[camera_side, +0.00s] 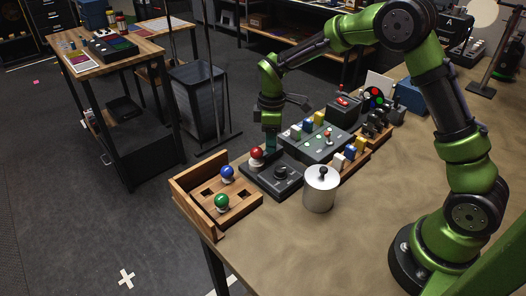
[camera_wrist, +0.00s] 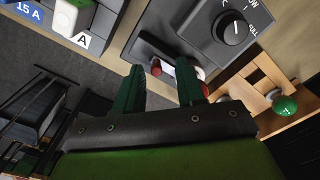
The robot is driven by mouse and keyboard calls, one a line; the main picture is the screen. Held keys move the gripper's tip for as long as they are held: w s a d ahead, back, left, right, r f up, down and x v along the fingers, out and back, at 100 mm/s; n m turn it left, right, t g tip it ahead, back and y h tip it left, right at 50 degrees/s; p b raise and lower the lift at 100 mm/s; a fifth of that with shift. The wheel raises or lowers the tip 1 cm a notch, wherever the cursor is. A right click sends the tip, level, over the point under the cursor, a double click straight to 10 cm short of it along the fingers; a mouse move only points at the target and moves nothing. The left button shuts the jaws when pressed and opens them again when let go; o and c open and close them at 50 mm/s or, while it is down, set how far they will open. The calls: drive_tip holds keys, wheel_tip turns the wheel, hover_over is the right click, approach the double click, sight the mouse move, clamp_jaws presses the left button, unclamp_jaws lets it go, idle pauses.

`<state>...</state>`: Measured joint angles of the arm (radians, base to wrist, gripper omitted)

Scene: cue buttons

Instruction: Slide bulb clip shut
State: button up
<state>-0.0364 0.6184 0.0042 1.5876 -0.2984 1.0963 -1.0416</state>
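A red bulb (camera_side: 256,153) stands on the left end of a dark panel (camera_side: 262,182) with a dial. My gripper (camera_side: 271,143) points down just behind and right of that bulb in the side view. In the wrist view my gripper (camera_wrist: 160,70) has its two dark green fingers apart. A small red part (camera_wrist: 156,67) and a pale part show between the fingertips. More red (camera_wrist: 201,90) shows beyond the right finger, which partly covers it. I cannot make out the clip itself or tell whether the fingers touch anything.
A wooden tray (camera_side: 240,212) to the left holds a blue bulb (camera_side: 227,173) and a green bulb (camera_side: 222,201). A metal canister (camera_side: 320,188) with a black knob stands in front. A grey panel (camera_side: 318,143) with coloured blocks lies to the right. The near tabletop is clear.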

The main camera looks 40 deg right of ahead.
wheel_tip(320, 180, up, 17)
drive_tip(key=shift+f, duration=0.2)
idle(0.4)
drive_tip(key=s+a+r+m+t+y, duration=0.1)
drive_tip(key=s+m+t+y, duration=0.1)
drive_tip(key=s+m+t, duration=0.5)
drive_tip(key=s+m, duration=0.6)
drive_tip(key=s, duration=1)
drive_tip(key=shift+a+r, duration=0.2)
drive_tip(key=shift+r, duration=0.2)
drive_tip(key=shift+s, duration=0.1)
idle(0.4)
